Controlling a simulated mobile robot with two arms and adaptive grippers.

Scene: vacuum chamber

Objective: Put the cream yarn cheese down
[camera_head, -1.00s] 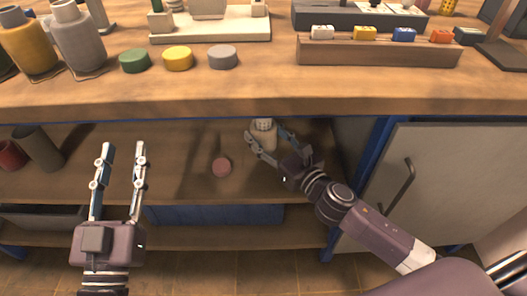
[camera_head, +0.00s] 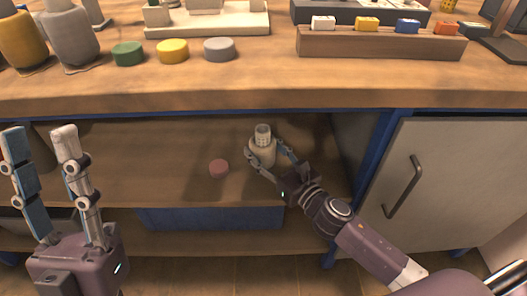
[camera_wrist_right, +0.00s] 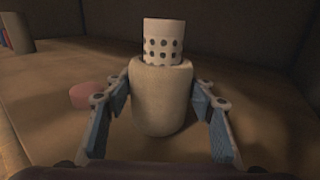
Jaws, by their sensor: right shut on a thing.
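The cream yarn cheese (camera_head: 262,152) stands upright inside the open shelf under the worktop, with a perforated tube showing at its top. My right gripper (camera_head: 266,148) is shut on it, one finger on each side. In the right wrist view the cream yarn cheese (camera_wrist_right: 162,98) sits between the two fingers. Its base is low over the shelf board (camera_head: 150,180); I cannot tell whether it touches. My left gripper (camera_head: 38,142) is open and empty, in front of the shelf at the left.
A pink disc (camera_head: 219,168) lies on the shelf left of the yarn cheese. The cabinet door with a dark handle (camera_head: 403,187) is to the right. Green (camera_head: 128,54), yellow (camera_head: 172,51) and grey (camera_head: 219,49) discs lie on the worktop. A blue bin (camera_head: 210,217) sits below.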

